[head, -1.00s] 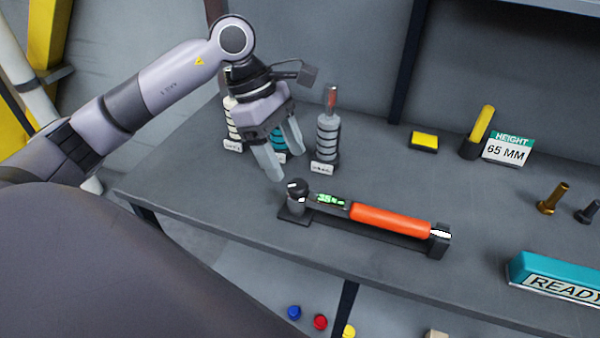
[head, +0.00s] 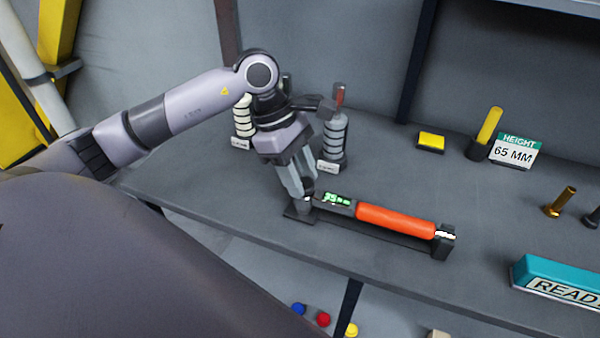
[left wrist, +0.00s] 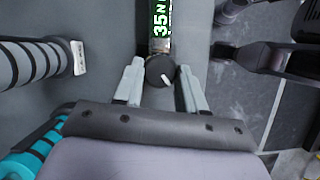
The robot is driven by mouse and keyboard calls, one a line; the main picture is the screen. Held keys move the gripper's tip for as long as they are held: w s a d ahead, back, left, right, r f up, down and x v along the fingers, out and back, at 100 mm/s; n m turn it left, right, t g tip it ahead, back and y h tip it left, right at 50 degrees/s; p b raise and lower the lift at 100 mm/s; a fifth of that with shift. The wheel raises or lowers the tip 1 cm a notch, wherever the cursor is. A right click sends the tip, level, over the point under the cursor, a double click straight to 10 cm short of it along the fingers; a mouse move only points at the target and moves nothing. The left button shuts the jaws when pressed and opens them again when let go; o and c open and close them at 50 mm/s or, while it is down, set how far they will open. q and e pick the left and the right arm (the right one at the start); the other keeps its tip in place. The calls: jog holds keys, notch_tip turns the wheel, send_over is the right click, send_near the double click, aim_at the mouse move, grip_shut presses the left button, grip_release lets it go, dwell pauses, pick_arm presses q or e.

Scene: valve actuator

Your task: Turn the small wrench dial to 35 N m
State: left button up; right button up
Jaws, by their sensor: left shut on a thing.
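The small wrench with an orange grip (head: 395,220) lies in a dark cradle on the bench. Its green display (head: 336,199) shows 35; in the left wrist view the display (left wrist: 160,22) reads "35 N", the rest cut off. The dark round dial (left wrist: 160,71) with a white mark is at the wrench's left end. My left gripper (head: 303,197) points down over that end and is shut on the dial, one finger on each side in the left wrist view. The dial is mostly hidden by the fingers in the head view. My right gripper is not in view.
Ringed posts (head: 333,140) with small labels stand close behind my left gripper. A yellow block (head: 431,140), a "HEIGHT 65 MM" sign (head: 514,151), a brass bolt (head: 560,202) and a teal READY block (head: 560,275) are to the right.

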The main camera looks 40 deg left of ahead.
pick_arm(q)
jog(key=shift+m+b, duration=0.55)
jog(key=shift+m, duration=0.05)
jog(key=shift+g, duration=0.3)
jog(key=o, duration=1.1)
jog(key=shift+c, duration=0.2)
jog(key=shift+r, duration=0.1)
jog(key=v, duration=0.7)
jog(key=shift+b, duration=0.35)
